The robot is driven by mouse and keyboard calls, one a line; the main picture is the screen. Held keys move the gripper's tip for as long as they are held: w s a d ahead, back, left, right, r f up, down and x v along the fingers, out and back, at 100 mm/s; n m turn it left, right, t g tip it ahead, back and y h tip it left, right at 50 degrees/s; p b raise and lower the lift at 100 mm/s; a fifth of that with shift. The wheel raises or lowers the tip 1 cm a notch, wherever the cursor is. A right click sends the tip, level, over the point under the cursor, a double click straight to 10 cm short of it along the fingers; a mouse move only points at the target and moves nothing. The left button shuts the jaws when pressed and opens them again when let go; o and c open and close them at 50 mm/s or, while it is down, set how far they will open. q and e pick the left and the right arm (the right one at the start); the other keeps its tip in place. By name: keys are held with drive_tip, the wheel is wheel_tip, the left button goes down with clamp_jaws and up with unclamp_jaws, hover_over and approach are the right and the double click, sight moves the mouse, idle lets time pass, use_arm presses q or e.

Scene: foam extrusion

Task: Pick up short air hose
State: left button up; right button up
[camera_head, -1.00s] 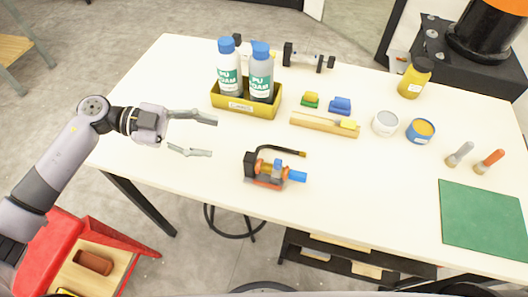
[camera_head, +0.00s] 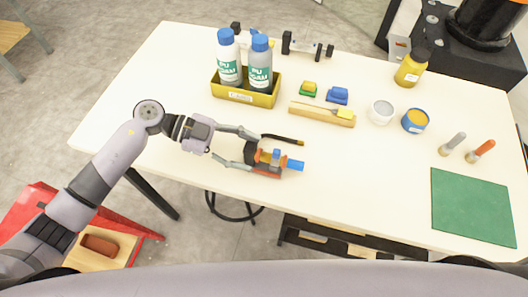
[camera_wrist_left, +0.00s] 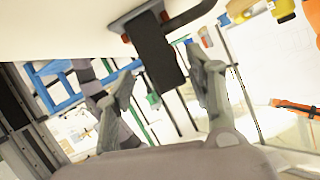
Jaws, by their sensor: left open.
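A short black hose (camera_head: 284,139) with a brass-coloured end curves out from the back of a small orange, black and blue device (camera_head: 272,160) on the white table. In the left wrist view, a dark curved piece that looks like the hose (camera_wrist_left: 190,17) runs off to the upper right from a black block (camera_wrist_left: 157,55). My left gripper (camera_head: 254,153) is open at the device's left side, its fingers on either side of the black part. In the left wrist view the gripper (camera_wrist_left: 166,75) shows a gap around the block. My right gripper is not in view.
A yellow bin (camera_head: 246,96) with two foam bottles stands behind the gripper. A wooden strip (camera_head: 315,114), small blocks, tins, brushes and a green mat (camera_head: 472,207) lie to the right. The table's front edge runs close below the device.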

sight(255, 155)
use_arm(q)
drive_tip(key=p+x, duration=0.1)
drive_tip(key=x, duration=0.3)
drive_tip(key=shift+d+f+p, duration=0.25)
drive_tip(key=shift+p, duration=0.05)
drive_tip(key=shift+d+f, duration=0.2)
drive_tip(key=shift+d, duration=0.05)
drive_tip(key=shift+a, duration=0.1)
drive_tip(key=shift+c, duration=0.8)
clamp_jaws()
